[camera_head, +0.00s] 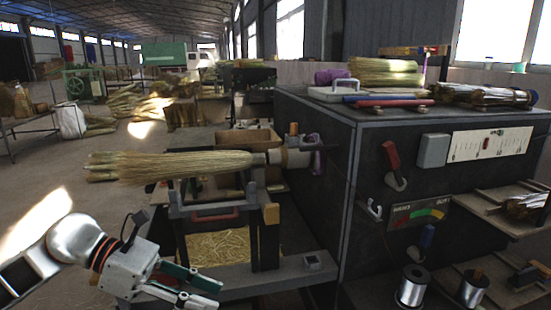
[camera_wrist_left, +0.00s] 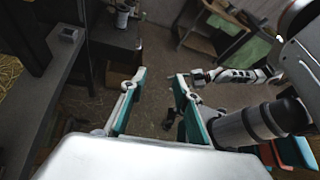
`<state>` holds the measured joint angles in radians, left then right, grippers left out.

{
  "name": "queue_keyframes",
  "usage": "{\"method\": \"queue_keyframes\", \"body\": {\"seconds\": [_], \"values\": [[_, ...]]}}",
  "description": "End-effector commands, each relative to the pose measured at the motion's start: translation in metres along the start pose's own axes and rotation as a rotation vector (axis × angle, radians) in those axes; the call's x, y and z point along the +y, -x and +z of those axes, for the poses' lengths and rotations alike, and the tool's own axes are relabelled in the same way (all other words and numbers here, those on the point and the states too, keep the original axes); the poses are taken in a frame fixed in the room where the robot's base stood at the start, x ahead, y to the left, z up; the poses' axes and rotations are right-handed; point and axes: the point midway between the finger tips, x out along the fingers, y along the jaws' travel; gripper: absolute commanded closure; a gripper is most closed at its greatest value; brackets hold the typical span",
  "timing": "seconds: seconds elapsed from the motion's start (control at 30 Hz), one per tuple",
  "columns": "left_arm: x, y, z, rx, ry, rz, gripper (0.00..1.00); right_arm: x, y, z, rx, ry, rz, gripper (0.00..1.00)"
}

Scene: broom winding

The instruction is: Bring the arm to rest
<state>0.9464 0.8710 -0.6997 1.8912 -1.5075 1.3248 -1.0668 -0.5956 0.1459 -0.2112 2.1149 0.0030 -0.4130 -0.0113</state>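My left gripper (camera_head: 203,287) is at the lower left of the head view, in front of and below the winding machine. Its green-padded fingers are apart with nothing between them; the left wrist view also shows this gap (camera_wrist_left: 160,82). A straw broom bundle (camera_head: 185,167) lies horizontally, its right end at the machine's spindle (camera_head: 289,157), clear of my left gripper. My right gripper is not in the head view. A white and black jointed arm part (camera_wrist_left: 240,76) shows in the left wrist view, but whether a gripper ends it is unclear.
The dark machine cabinet (camera_head: 400,185) fills the right side. A grey bench beam (camera_head: 265,280) with a frame runs right of my left gripper. A bin of straw clippings (camera_head: 222,247) sits behind it. The floor (camera_head: 60,165) at left is largely open.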

Motion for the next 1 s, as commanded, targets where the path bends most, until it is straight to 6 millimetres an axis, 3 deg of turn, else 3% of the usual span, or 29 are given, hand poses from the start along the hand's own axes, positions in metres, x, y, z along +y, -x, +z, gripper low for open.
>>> {"method": "queue_keyframes", "body": {"seconds": [0.03, 0.2, 0.4, 0.57, 0.67, 0.8, 1.0], "values": [[-0.011, -0.026, -0.006, -0.088, 0.077, -0.047, 0.69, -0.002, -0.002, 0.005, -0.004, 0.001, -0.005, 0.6], [-0.037, -0.073, 0.004, -0.401, 0.375, -0.151, 0.69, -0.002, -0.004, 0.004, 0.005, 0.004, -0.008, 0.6], [-0.036, -0.089, 0.001, -0.757, 0.824, -0.227, 0.69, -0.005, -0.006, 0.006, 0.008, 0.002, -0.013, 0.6], [-0.017, -0.088, -0.034, -1.022, 1.239, -0.247, 0.69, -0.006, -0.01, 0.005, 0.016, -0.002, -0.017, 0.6], [-0.003, -0.086, -0.074, -1.179, 1.515, -0.238, 0.69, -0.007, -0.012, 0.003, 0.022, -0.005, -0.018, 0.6], [0.005, -0.087, -0.151, -1.385, 1.917, -0.194, 0.69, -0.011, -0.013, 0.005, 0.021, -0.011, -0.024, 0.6], [-0.019, -0.097, -0.274, -1.634, 2.446, -0.076, 0.69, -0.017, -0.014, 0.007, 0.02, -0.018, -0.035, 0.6]]}}
